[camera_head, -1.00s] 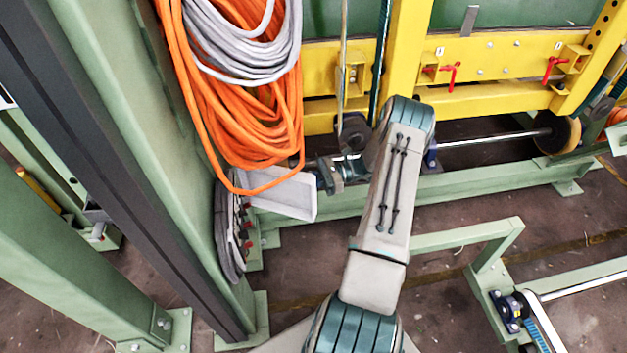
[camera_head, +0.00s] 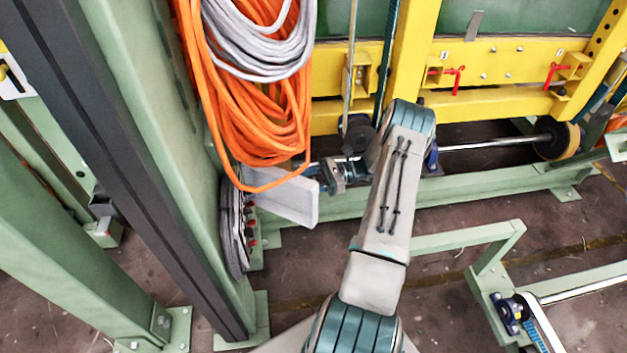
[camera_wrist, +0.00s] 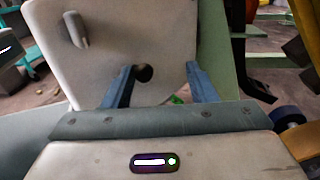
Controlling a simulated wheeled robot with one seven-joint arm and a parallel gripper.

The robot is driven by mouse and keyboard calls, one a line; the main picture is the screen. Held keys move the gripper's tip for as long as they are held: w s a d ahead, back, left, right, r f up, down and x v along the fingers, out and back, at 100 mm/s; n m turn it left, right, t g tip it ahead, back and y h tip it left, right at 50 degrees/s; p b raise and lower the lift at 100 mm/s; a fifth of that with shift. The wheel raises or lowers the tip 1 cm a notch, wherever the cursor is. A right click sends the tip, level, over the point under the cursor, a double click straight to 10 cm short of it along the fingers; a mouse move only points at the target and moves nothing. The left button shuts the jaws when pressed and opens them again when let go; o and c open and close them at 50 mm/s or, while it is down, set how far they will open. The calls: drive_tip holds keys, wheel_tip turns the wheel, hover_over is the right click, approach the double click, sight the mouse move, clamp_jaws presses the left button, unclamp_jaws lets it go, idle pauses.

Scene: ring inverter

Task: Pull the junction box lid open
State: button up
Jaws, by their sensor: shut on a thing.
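The junction box lid (camera_head: 290,200) is a pale grey panel standing out from the side of the green column, swung away from the box. The junction box (camera_head: 234,228), with red parts along its edge, is on the column to the left of the lid. My gripper (camera_head: 326,177) is at the lid's upper right edge, partly hidden by my arm. In the wrist view my gripper (camera_wrist: 160,68) has its blue fingers at the lid (camera_wrist: 115,40), one before its face by a dark round spot, one near its edge. It is shut on the lid; the exact contact is unclear.
Orange cable coils (camera_head: 255,120) hang on the column just above the lid. A yellow frame (camera_head: 490,75) with red handles stands behind. A low green rail (camera_head: 480,195) runs behind my arm. Floor shows below the lid.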

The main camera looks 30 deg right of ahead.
drive_tip(key=p+v, duration=0.1)
drive_tip(key=v, duration=1.2)
drive_tip(key=shift+d, duration=0.3)
drive_tip(key=shift+s, duration=0.1)
